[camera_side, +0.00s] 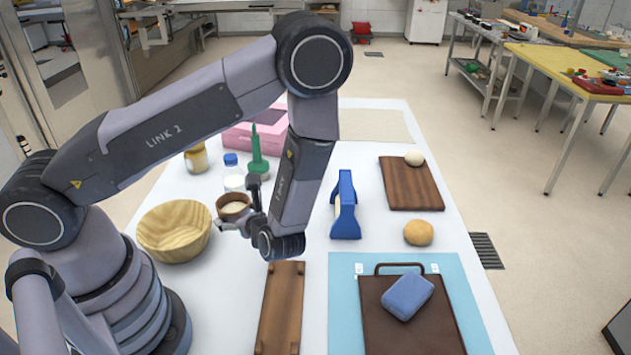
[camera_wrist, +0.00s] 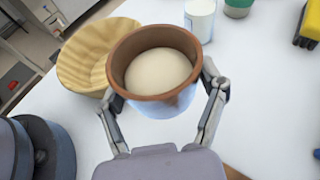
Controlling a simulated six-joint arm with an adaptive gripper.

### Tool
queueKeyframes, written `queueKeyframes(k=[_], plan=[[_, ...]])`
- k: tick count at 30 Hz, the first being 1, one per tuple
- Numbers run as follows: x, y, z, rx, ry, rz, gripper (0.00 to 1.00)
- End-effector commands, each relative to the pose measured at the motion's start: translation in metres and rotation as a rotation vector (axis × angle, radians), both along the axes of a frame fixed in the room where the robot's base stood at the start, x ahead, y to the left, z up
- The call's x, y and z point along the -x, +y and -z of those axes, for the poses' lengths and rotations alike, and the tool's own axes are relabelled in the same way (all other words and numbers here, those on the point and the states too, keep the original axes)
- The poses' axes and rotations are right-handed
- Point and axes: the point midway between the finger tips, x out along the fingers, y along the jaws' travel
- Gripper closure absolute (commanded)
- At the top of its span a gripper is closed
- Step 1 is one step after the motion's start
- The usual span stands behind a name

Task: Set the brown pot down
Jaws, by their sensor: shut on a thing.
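The brown pot (camera_wrist: 116,62) has a brown rim and a paler lower wall, and holds a pale round lump that looks like dough (camera_wrist: 158,72). My gripper (camera_wrist: 158,93) is shut on the pot, with one finger on each side of it. In the side view the pot (camera_side: 222,213) is between the wooden bowl and my wrist, and my gripper (camera_side: 240,218) is partly hidden by my arm. The pot looks upright. I cannot tell whether its base touches the white table (camera_side: 345,110).
The wooden bowl (camera_side: 175,230) stands close on the left. A blue-capped bottle (camera_side: 233,175), a green bottle (camera_side: 257,155) and a jar (camera_side: 196,158) stand behind. A blue tool (camera_side: 345,210), wooden boards (camera_side: 282,310) and a dark board (camera_side: 408,325) lie to the right.

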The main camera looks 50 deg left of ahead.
Motion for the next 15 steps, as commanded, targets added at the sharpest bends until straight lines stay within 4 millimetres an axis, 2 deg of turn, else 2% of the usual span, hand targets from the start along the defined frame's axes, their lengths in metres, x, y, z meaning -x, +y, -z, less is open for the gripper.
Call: queueKeyframes(k=[3,6,10,15], plan=[[-0.031,0.006,0.014,0.001,-0.003,-0.005,0.69],[-0.048,0.009,0.036,-0.002,0.002,-0.001,0.69],[-0.066,0.011,0.056,-0.002,0.001,-0.001,0.69],[-0.076,0.012,0.068,-0.001,0.000,0.001,0.69]])
